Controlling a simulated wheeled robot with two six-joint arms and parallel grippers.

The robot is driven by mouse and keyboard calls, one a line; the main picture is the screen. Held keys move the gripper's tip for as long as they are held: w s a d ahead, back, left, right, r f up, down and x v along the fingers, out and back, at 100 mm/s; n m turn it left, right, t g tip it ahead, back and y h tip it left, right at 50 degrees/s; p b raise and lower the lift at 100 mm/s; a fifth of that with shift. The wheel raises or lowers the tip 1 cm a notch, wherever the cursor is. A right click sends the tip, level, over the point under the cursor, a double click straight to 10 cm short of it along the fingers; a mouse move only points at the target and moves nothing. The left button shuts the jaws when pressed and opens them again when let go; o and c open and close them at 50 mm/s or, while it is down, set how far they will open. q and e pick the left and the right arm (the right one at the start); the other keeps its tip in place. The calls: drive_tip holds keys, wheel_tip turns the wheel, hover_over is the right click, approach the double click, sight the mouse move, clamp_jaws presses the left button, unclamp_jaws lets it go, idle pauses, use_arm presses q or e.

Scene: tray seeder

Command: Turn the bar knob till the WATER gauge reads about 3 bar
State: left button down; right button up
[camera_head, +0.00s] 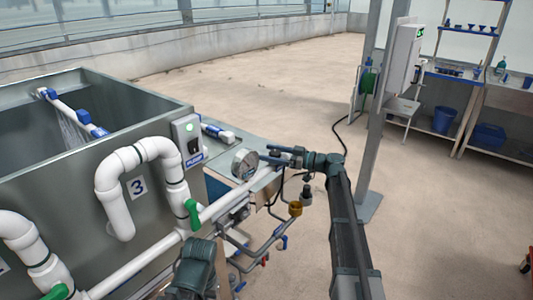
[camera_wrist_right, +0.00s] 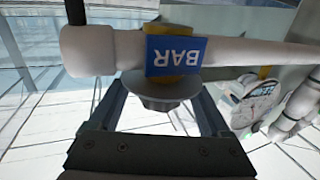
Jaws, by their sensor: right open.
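The round white-faced gauge (camera_head: 244,163) stands on the white pipe beside the tank; its reading is too small to tell. It also shows tilted at the right of the right wrist view (camera_wrist_right: 258,100). A blue BAR label (camera_wrist_right: 178,56) sits on the white pipe, upside down in that view. Just below it is the grey bar knob (camera_wrist_right: 163,90), between the two fingers of my right gripper (camera_wrist_right: 160,104). The fingers are open on either side of it, with gaps visible. My right gripper (camera_head: 277,155) reaches the pipe end from the right.
The grey tank (camera_head: 70,150) with white pipes and green-handled valves (camera_head: 192,214) fills the left. A switch box (camera_head: 187,138) with a green light is on its corner. Thin pipes and a brass fitting (camera_head: 295,208) hang below the gauge. Open floor lies behind.

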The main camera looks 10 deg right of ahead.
drive_tip(key=shift+x, duration=0.8)
clamp_jaws()
drive_tip(key=shift+s+t, duration=0.1)
drive_tip(key=shift+t, duration=0.2)
drive_tip(key=shift+w+d+m+t+h, duration=0.25)
drive_tip(key=shift+d+m+t+h, duration=0.6)
drive_tip(key=shift+m+h, duration=2.15)
drive_tip(key=shift+w+d+m+t+h, duration=0.3)
drive_tip(key=shift+m+t+h, duration=1.35)
drive_tip(key=shift+h, duration=2.3)
drive_tip(key=shift+w+d+m+t+h, duration=0.15)
drive_tip(key=shift+d+m+t+h, duration=0.55)
drive_tip(key=shift+m+h, duration=2.45)
drive_tip(key=shift+h, duration=0.5)
